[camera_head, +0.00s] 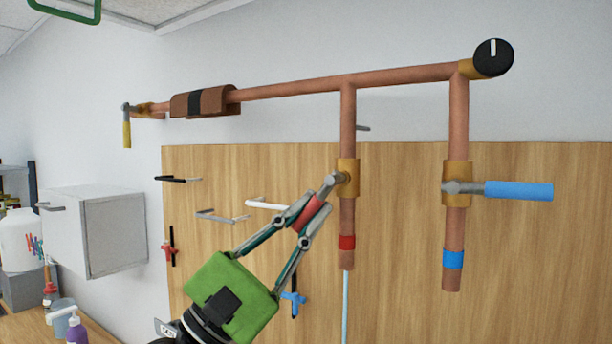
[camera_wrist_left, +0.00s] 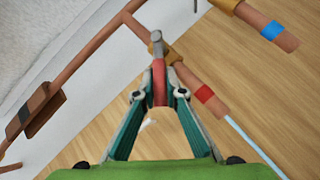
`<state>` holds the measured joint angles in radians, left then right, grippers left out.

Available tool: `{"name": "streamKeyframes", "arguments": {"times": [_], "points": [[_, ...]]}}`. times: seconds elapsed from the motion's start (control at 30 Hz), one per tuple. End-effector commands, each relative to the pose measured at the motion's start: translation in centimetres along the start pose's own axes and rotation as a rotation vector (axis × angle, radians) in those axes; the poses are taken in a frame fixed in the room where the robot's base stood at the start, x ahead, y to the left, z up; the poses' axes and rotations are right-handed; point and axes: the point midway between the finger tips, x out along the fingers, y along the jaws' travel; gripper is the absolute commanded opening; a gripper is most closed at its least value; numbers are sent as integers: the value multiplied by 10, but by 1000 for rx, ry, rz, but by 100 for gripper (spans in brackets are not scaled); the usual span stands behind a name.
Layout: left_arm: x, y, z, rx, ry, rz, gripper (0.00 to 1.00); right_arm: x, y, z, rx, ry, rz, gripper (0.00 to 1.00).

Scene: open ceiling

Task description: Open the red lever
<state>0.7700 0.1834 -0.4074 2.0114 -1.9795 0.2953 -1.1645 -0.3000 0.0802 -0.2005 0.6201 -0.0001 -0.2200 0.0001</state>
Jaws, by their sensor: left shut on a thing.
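The red lever (camera_head: 311,213) sits on a brass valve (camera_head: 348,178) on the middle vertical copper pipe, which carries a red band (camera_head: 346,242). The lever slants down to the left from its grey pivot. My left gripper (camera_head: 305,216) comes from below and is shut on the red handle, with a finger on each side. The left wrist view shows the lever (camera_wrist_left: 159,84) between the fingertips (camera_wrist_left: 161,94), its grey pivot beyond them. A thin light-blue stream (camera_head: 345,305) runs straight down below the red-banded pipe's end. My right gripper is not in view.
A blue lever (camera_head: 520,191) points right, level, on the pipe at the right. A black knob (camera_head: 494,57) and a yellow-handled lever (camera_head: 127,134) end the top pipe. Hooks and a blue tap (camera_head: 293,299) are on the wooden panel (camera_head: 400,300). A white cabinet (camera_head: 115,235) hangs left.

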Motion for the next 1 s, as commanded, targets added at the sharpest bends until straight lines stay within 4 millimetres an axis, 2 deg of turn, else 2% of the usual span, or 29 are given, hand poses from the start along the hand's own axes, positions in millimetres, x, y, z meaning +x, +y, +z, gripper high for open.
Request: {"name": "streamKeyframes", "arguments": {"times": [0.1,0.5,1.0], "points": [[3,-2,2,-37,11,27,0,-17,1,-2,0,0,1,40],[3,-13,5,-170,48,161,0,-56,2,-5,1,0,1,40],[1,-17,6,-213,60,209,0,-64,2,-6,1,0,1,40]]}}
